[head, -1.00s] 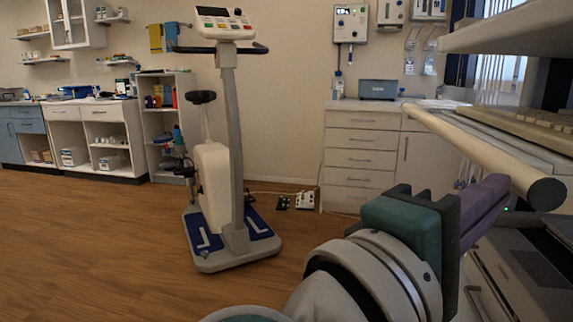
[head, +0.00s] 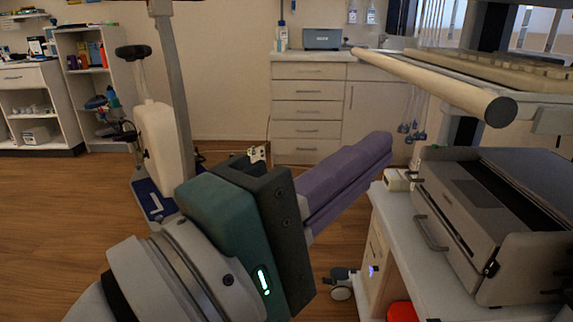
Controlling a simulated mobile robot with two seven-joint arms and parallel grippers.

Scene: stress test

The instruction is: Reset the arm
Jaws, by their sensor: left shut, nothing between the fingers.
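My left gripper (head: 385,143) shows large in the middle of the head view. Its arm comes in from the lower left, with a white and black wrist, a teal and dark grey body, and long purple fingers. The fingers are together, with nothing between them, and point up and to the right. They are in the air, in front of the white drawer cabinet in the picture and left of the cart. My right gripper is not in view.
A cart at the right carries a grey printer-like device (head: 495,220), below a shelf with a pale bar handle (head: 440,85). An exercise machine (head: 160,145) stands at the left. A white drawer cabinet (head: 310,115) stands at the back wall. Wooden floor (head: 60,230) is open at the left.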

